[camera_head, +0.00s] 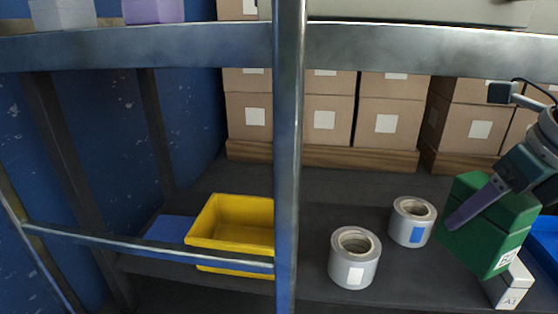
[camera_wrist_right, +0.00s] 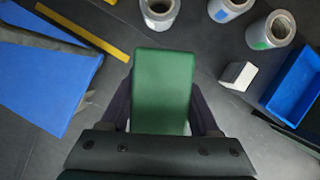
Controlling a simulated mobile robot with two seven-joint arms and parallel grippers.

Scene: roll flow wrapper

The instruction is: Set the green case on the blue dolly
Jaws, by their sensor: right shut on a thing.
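The green case (camera_head: 488,222) is held by my right gripper (camera_head: 470,210) at the right of the head view. One dark finger lies along its side. In the right wrist view the green case (camera_wrist_right: 163,85) sits between both fingers of the gripper (camera_wrist_right: 162,108), which are shut on it. In that view a flat blue platform (camera_wrist_right: 40,75), which looks like the blue dolly, lies at the left, apart from the case. I cannot tell for certain which blue thing in the head view is the dolly. My left gripper is not in view.
Grey tape rolls (camera_head: 355,258) stand near the case. A white block (camera_head: 510,285) is below it, and a blue bin (camera_wrist_right: 297,88) is at the right. A yellow bin (camera_head: 232,222) is left of the metal post (camera_head: 289,150). Cardboard boxes (camera_head: 325,115) line the back.

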